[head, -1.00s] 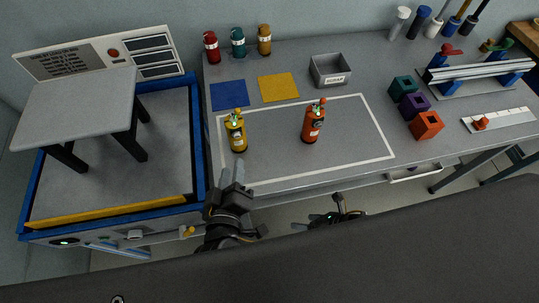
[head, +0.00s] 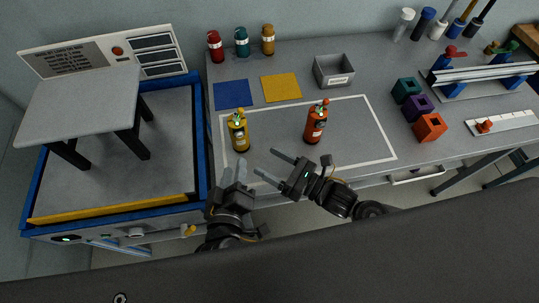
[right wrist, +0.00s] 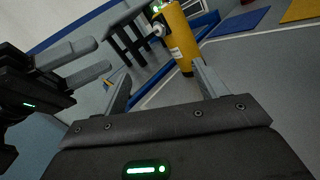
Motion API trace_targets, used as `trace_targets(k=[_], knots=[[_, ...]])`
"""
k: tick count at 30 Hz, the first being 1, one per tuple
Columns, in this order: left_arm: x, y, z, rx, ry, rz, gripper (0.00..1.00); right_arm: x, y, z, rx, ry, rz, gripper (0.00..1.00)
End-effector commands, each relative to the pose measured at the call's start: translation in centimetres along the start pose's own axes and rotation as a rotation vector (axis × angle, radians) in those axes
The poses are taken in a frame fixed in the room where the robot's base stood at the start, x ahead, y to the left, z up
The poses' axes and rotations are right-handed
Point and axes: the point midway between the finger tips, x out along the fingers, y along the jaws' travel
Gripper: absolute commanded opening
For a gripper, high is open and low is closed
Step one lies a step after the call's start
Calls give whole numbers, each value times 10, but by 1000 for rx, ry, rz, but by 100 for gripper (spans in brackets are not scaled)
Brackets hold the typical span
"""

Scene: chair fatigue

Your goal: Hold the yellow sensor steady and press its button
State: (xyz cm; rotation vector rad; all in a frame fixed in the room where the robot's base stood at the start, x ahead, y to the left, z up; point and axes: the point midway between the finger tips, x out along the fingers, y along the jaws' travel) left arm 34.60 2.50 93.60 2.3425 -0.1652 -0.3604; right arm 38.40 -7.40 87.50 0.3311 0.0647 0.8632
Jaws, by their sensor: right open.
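The yellow sensor (head: 238,133) stands upright on the grey bench, near the left side of the white outline. It also shows in the right wrist view (right wrist: 181,40), cut off at the top, beyond my right fingertips, with a green light near its top. Its button cannot be made out clearly. My left gripper (head: 234,172) is in front of the bench's near edge, below the sensor, open and empty; its fingers also show in the right wrist view (right wrist: 100,58). My right gripper (head: 265,162) is open and empty, right of the left one, fingers pointing left toward the sensor without touching it.
An orange sensor (head: 316,122) stands upright right of the yellow one. A blue-edged fixture with a grey seat (head: 80,105) fills the left. The outlined middle is mostly clear.

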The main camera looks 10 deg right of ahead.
Motion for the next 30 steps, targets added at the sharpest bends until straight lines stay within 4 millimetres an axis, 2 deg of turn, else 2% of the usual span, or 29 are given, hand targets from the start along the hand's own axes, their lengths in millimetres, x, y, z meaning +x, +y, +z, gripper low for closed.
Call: trace_targets(k=[3, 6, 17, 20, 30], knots=[[0, 0, 0, 0, 0, 0, 36, 12, -13, -6, -163, 17, -84, 71], [0, 0, 0, 0, 0, 0, 36, 18, -21, -9, -255, 35, -131, 71], [0, 0, 0, 0, 0, 0, 36, 26, -27, -12, -326, 51, -164, 71], [0, 0, 0, 0, 0, 0, 36, 36, -29, -12, -324, 50, -164, 71], [0, 0, 0, 0, 0, 0, 36, 95, -39, -13, -324, 50, -163, 71]])
